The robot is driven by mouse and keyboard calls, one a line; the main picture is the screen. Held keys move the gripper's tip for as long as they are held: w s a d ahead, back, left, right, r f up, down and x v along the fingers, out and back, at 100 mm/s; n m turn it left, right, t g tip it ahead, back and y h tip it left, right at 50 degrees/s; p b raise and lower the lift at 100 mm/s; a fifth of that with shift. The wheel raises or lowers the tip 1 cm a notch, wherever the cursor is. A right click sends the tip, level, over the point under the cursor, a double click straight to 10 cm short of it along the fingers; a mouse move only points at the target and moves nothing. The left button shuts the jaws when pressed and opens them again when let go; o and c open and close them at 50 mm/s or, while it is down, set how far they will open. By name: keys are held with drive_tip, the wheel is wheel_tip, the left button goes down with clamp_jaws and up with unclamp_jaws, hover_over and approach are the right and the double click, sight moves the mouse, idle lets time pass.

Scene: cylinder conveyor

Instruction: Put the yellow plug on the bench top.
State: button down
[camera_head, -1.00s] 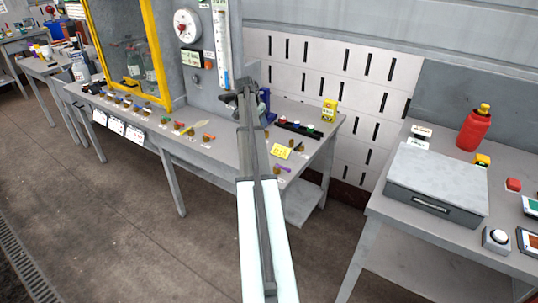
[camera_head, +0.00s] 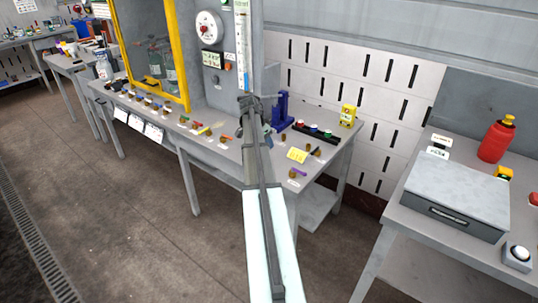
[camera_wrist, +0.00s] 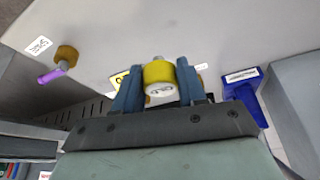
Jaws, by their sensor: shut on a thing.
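The yellow plug (camera_wrist: 158,72), a short cylinder with a pale end face, is between the two blue-grey fingers of my gripper (camera_wrist: 158,85) in the wrist view. My gripper is shut on it. In the head view my gripper (camera_head: 255,110) is over the grey bench top (camera_head: 228,158), in front of the gauge panel, and the plug cannot be made out there. The grey bench top (camera_wrist: 185,28) also shows beyond the fingers in the wrist view. I cannot tell how far the plug is from the surface.
A brass fitting with a purple part (camera_wrist: 66,55) sits left of my gripper. Several small fittings line the front edge. A side table (camera_head: 390,222) stands at right.

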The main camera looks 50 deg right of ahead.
drive_tip(key=shift+f, duration=3.15)
drive_tip(key=c, duration=0.6)
unclamp_jaws()
drive_tip(key=shift+f, duration=0.1)
drive_tip(key=shift+c, duration=0.2)
drive_tip(key=v, duration=1.2)
